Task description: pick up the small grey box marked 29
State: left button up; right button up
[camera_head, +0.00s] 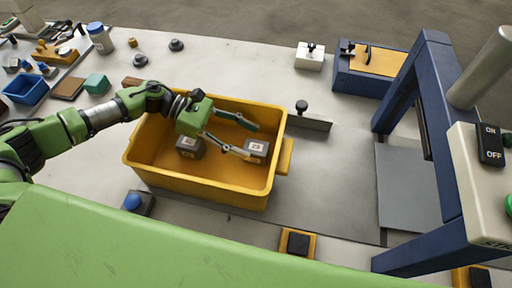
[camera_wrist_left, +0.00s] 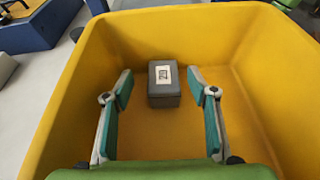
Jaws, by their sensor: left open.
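A small grey box with a white label that looks like 29 (camera_head: 257,149) sits in the right end of a yellow bin (camera_head: 205,188). My left gripper (camera_head: 250,140) is open inside the bin, its fingers pointing at this box. In the left wrist view the grey box (camera_wrist_left: 164,88) is centred between and slightly beyond the teal-padded fingertips (camera_wrist_left: 160,82), with clear space on both sides. A second grey labelled box (camera_head: 189,148) sits in the bin below the gripper body; its mark is too small to read. My right gripper is not in view.
The yellow bin walls (camera_wrist_left: 75,110) surround the gripper. A blue frame (camera_head: 425,150) with an ON/OFF switch panel (camera_head: 490,145) stands at right. A metal bracket with a black knob (camera_head: 308,122) stands beside the bin. Small parts and a blue tray (camera_head: 25,89) lie at far left.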

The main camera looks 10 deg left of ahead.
aim_at(261, 148)
pick_arm(q)
jog(key=x, duration=0.1)
jog(key=p+x, duration=0.2)
jog(key=shift+s+d, duration=0.3)
jog(key=shift+d+f, duration=0.3)
jog(key=shift+d, duration=0.1)
jog(key=c, duration=1.3)
jog(key=shift+c, duration=0.2)
jog(key=shift+r, duration=0.1)
